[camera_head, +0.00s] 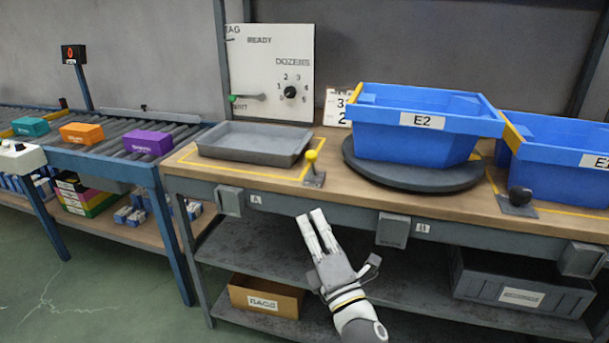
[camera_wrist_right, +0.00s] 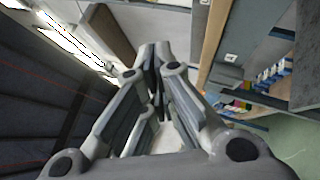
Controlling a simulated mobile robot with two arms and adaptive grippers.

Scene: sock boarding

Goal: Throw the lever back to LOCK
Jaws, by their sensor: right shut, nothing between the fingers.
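A small lever with a yellow knob (camera_head: 311,156) stands on the bench top beside the grey tray. A second lever with a black knob (camera_head: 519,195) sits on a dark plate between the blue bins, at the bench's front. A green-tipped handle (camera_head: 234,98) is on the white wall panel. No LOCK marking is legible, so I cannot tell which lever is meant. My right gripper (camera_head: 312,214) is shut and empty, in front of the bench's front edge, below the yellow-knobbed lever and apart from it. It also shows in the right wrist view (camera_wrist_right: 154,50). My left gripper is out of view.
A blue bin marked E2 (camera_head: 380,140) stands on a dark round turntable (camera_head: 400,176). Another blue bin (camera_head: 560,155) is at the right. The grey tray (camera_head: 250,152) lies left. A roller conveyor (camera_head: 115,143) carries several coloured boxes. A box marked RAGS (camera_head: 264,297) is on the lower shelf.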

